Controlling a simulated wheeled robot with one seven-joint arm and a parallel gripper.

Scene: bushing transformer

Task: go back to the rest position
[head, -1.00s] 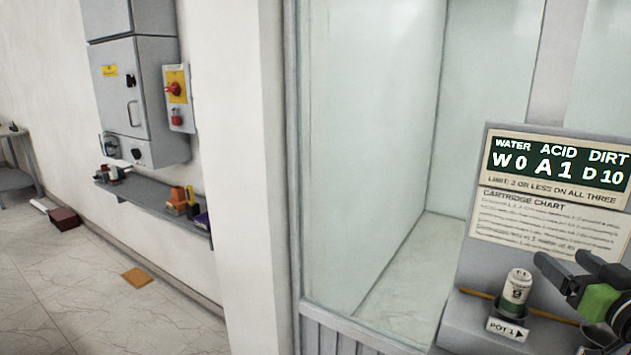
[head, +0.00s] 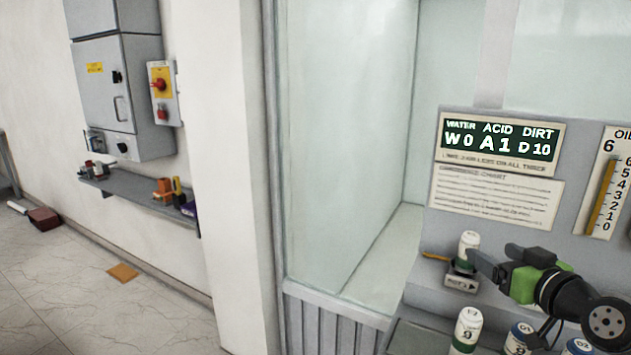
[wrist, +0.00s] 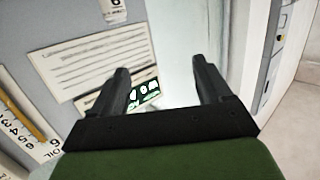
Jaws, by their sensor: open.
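My gripper (head: 490,262) is in front of the grey panel at the right of the head view. Its dark fingers point left, close to the white cartridge (head: 468,247) in the pot 1 holder (head: 460,282). In the picture they overlap or nearly touch; the gap in depth is unclear. In the wrist view my gripper (wrist: 160,85) has its two fingers wide apart with nothing between them. Beyond them are the green display (wrist: 145,92) and the chart.
The display (head: 500,138) reads W0 A1 D10. Several cartridges (head: 466,328) stand below my gripper. An oil gauge (head: 603,190) is at the right. A glass enclosure (head: 345,140) fills the middle. A shelf (head: 135,192) with small items hangs on the left wall. The left floor is mostly clear.

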